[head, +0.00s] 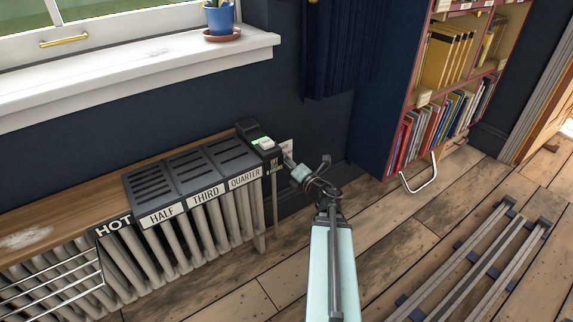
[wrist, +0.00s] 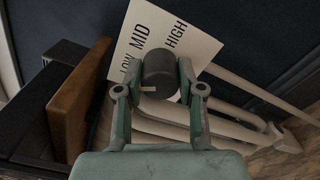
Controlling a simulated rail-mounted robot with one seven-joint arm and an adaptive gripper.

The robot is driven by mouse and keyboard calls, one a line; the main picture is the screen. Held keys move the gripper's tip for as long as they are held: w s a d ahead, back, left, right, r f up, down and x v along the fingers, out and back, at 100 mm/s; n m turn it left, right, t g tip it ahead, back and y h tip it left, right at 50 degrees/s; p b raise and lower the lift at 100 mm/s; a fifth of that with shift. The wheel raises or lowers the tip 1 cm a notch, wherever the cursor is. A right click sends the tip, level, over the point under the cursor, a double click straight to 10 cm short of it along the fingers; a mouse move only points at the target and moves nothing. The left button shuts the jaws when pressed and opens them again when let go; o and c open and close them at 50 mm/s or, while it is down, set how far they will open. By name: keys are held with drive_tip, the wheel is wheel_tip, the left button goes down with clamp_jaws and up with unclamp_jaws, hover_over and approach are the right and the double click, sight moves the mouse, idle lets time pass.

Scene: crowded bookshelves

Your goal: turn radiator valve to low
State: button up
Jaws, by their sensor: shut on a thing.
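The radiator valve is a dark round knob (wrist: 160,70) in the wrist view, in front of a white card (wrist: 185,35) marked LOW, MID and HIGH. A short white mark on the knob's near face points left, a little below LOW, which the left finger partly hides. My gripper (wrist: 159,85) has a finger on each side of the knob and is shut on it. In the head view my gripper (head: 289,160) is at the radiator's right end, with the card (head: 287,147) just behind it. The knob is not clear there.
The radiator (head: 200,228) runs along the wall, with HOT, HALF, THIRD and QUARTER labels. A dark box with a green light (head: 262,143) sits at its right end. A bookshelf (head: 410,100) stands to the right. Floor rails (head: 480,260) lie at lower right.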

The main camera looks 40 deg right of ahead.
drive_tip(key=shift+w, duration=0.1)
idle(0.4)
drive_tip(key=o, duration=1.1)
drive_tip(key=shift+o, duration=0.2)
drive_tip(key=shift+r, duration=0.1)
drive_tip(key=shift+r, duration=4.95)
